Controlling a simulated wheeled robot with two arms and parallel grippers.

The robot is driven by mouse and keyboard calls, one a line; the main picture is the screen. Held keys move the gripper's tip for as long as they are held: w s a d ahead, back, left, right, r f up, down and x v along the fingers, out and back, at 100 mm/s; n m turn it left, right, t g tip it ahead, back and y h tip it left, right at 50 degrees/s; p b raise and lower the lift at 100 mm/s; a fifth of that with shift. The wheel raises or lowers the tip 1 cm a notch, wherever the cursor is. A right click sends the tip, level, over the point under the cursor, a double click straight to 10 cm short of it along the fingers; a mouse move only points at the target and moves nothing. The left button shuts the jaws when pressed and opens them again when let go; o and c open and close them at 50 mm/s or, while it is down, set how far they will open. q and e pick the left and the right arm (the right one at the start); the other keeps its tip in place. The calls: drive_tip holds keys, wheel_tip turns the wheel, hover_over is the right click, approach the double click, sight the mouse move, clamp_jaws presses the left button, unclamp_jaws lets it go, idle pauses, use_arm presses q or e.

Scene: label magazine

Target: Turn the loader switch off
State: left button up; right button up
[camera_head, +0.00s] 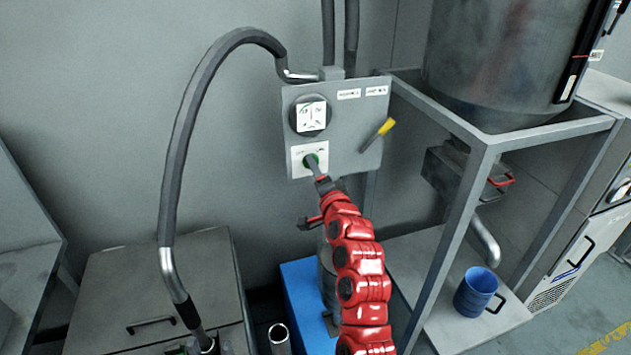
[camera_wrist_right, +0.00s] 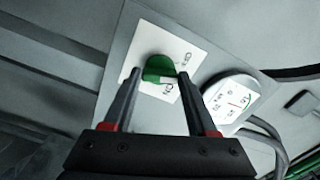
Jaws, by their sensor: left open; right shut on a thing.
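The loader switch is a green rotary knob (camera_wrist_right: 158,68) on a white label plate (camera_head: 323,152) at the lower left of a grey control panel (camera_head: 352,104). My left gripper is not in view.
A round white dial (camera_head: 311,117) sits above the switch, and a yellow-tipped lever (camera_head: 378,134) to its right. A thick hose (camera_head: 182,140) arcs on the left. A metal frame (camera_head: 470,190) with a large tank (camera_head: 505,60) stands on the right, with a blue mug (camera_head: 474,293) below.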

drive_tip(key=shift+f+n+b, duration=0.2)
drive_tip(key=shift+n+b, duration=2.4)
drive_tip(key=shift+b, duration=0.15)
drive_tip(key=o, duration=1.4)
drive_tip(key=shift+c, duration=0.2)
drive_tip(key=shift+r, duration=0.1)
